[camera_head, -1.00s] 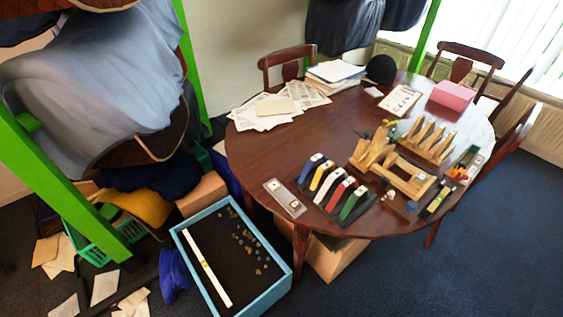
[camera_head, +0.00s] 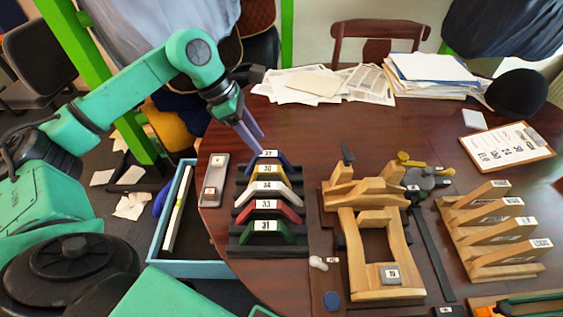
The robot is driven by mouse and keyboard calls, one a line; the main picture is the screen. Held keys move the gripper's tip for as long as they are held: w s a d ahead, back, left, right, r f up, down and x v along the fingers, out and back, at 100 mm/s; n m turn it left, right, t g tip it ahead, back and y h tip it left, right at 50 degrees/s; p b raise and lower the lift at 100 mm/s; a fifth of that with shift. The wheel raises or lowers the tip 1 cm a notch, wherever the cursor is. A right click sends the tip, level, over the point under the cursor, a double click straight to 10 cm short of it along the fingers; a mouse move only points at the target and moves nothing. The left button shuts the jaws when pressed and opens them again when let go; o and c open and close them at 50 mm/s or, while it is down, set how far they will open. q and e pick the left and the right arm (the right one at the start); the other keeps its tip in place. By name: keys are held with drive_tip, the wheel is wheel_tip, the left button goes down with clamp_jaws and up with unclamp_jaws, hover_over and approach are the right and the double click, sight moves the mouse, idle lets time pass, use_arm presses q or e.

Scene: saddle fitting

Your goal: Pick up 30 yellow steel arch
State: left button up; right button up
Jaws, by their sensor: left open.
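The yellow steel arch (camera_head: 267,169) carries a label reading 30. It stands second from the back in a dark rack (camera_head: 239,224) on the table, just in front of the blue arch (camera_head: 269,155). White, red and green arches stand in front of it. My left gripper (camera_head: 256,143) comes in from the left and points down above the back end of the rack, close to the blue arch. It is open with nothing visible between its purple fingers. It is apart from the yellow arch. My right gripper is not in view.
A small grey tray (camera_head: 214,181) lies left of the rack. A wooden saddle frame (camera_head: 353,256) and a rack of wooden pieces (camera_head: 491,235) stand to the right. Papers (camera_head: 294,84) lie at the back. A blue-edged bin (camera_head: 186,268) stands below the table's left edge.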

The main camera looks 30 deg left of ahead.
sight(269, 168)
use_arm(q)
drive_tip(key=f, duration=0.3)
drive_tip(key=s+f+p, duration=0.1)
drive_tip(key=shift+d+f, duration=0.3)
drive_tip(key=shift+f, duration=0.05)
drive_tip(key=x, duration=0.3)
drive_tip(key=shift+w+d+f+p, duration=0.15)
drive_tip(key=shift+w+d+p, duration=0.05)
drive_tip(key=shift+d+p, duration=0.1)
drive_tip(key=p+x, duration=0.1)
drive_tip(key=x, duration=0.4)
drive_tip(key=shift+s+a+f+p, duration=0.15)
drive_tip(key=shift+s+f+p, duration=0.1)
drive_tip(key=shift+p, duration=0.1)
drive_tip(key=shift+w+f, duration=0.15)
drive_tip(key=shift+f, duration=0.15)
drive_tip(key=c, duration=0.6)
drive_tip(key=shift+r, duration=0.1)
clamp_jaws()
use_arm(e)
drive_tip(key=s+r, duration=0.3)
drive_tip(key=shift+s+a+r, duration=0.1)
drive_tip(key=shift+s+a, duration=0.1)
